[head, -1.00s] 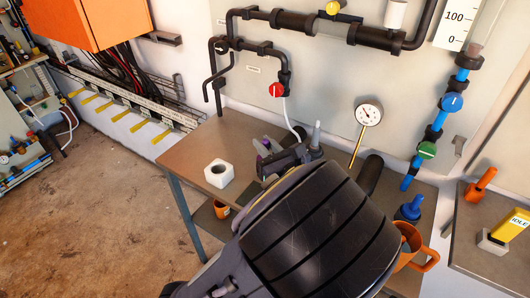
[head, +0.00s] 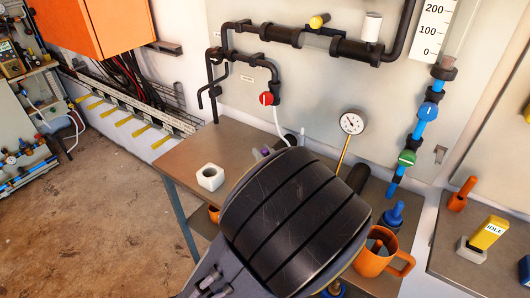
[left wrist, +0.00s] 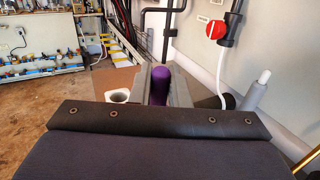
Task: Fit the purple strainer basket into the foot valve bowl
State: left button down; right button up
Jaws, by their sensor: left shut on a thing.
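The purple strainer basket (left wrist: 160,88) shows in the left wrist view as a rounded purple shape between the grey fingers of my left gripper (left wrist: 160,74). The gripper is shut on it. In the head view my large black arm link covers most of this gripper, and only a small purple bit of the basket (head: 265,151) shows past it, above the bench. A white block with a round hole (head: 210,177) stands on the bench to the left; it also shows in the left wrist view (left wrist: 119,96). I cannot make out the foot valve bowl for certain. My right gripper is not in view.
The brown bench (head: 170,160) is bare around the white block. Black pipework with a red valve (head: 266,99) and a pressure gauge (head: 351,124) stand behind. An orange mug (head: 375,262) and a blue-topped part (head: 394,215) are at the right.

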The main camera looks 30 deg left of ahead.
pick_arm(q)
jog(key=shift+f+b, duration=1.75)
jog(key=shift+f, duration=1.05)
jog(key=shift+p, duration=0.75)
jog(key=shift+f+b, duration=2.1)
jog(key=shift+f, duration=0.7)
jog(key=c, duration=1.3)
grip_release()
jog(key=shift+d, duration=0.1)
jog(key=v, duration=0.7)
jog(key=shift+s+d, duration=0.25)
jog(key=shift+d, duration=0.05)
